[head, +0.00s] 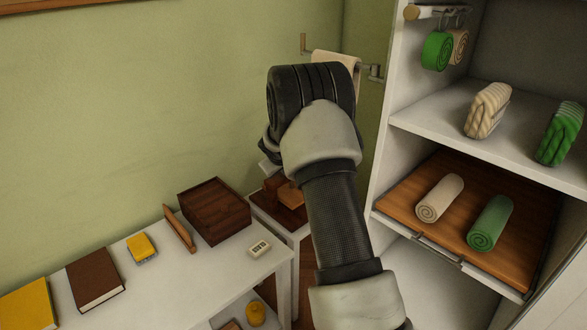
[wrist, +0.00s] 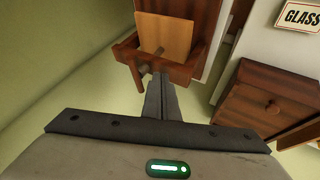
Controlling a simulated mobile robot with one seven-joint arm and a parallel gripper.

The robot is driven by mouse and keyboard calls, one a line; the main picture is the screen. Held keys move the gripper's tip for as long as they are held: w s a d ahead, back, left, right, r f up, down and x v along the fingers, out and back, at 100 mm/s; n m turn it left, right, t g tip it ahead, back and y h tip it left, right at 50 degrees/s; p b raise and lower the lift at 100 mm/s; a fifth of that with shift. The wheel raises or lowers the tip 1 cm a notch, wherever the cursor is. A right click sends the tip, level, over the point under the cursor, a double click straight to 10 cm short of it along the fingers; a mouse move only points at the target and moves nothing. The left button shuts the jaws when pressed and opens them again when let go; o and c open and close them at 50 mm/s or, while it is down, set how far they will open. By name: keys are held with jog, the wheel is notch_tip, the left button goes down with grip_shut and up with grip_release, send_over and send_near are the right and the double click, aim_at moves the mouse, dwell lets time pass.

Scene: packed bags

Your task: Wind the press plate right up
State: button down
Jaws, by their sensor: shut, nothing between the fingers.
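The press looks to be the dark wooden piece with a lighter wooden block or plate (wrist: 165,35) at the top middle of the wrist view. A short brown rod (wrist: 148,66) shows at its near edge, close to my fingertips. In the head view the press (head: 290,195) stands on a low white stand, partly hidden behind my arm. My gripper (wrist: 160,76) is shut and empty, its fingers pointing at the press. I cannot tell whether the fingertips touch the rod. How high the plate sits is not clear.
A dark wooden box (head: 214,210) stands on the white table, left of the press, with books and a small white timer-like block (head: 259,248). A white shelf unit with rolled towels (head: 440,198) is on the right. A rail with a hanging towel (head: 335,62) is behind my wrist.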

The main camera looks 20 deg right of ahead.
jog(key=w+d+f, duration=0.3)
jog(key=w+d, duration=0.1)
jog(key=d, duration=0.1)
jog(key=shift+w+d, duration=0.15)
jog(key=shift+w, duration=0.1)
